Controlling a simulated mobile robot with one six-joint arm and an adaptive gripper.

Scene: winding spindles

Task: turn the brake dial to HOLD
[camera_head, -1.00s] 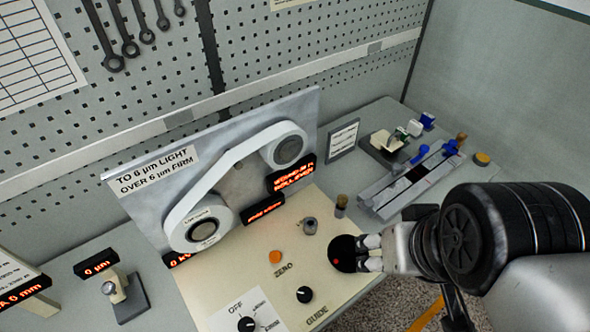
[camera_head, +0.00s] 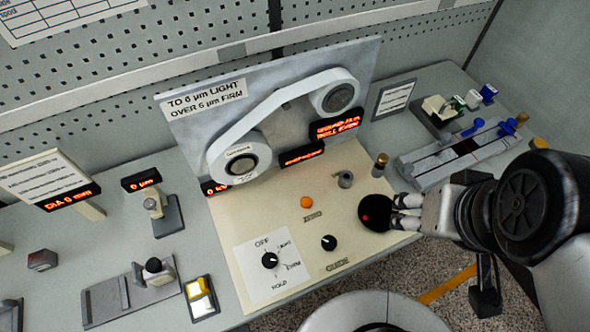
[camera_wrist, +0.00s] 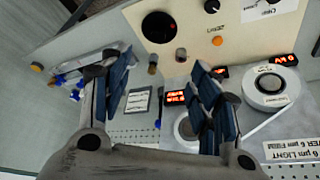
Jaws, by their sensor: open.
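The brake dial (camera_head: 269,260) is a black knob on a white card at the front left of the cream panel. The card is marked OFF, LIGHT, FIRM and HOLD, with HOLD nearest the front edge. A pale mark on the knob seems to face the upper right; its exact setting is too small to tell. My gripper (camera_head: 406,211) is at the panel's right end, well right of the dial, beside a black disc with a red dot (camera_head: 376,212). In the wrist view my gripper (camera_wrist: 165,72) has its fingers wide apart with nothing between them.
An orange button (camera_head: 306,202), a grey knob (camera_head: 345,180) and a brown-topped post (camera_head: 380,165) stand behind. A yellow rocker switch (camera_head: 200,296) is at the left. The space above the dial looks clear.

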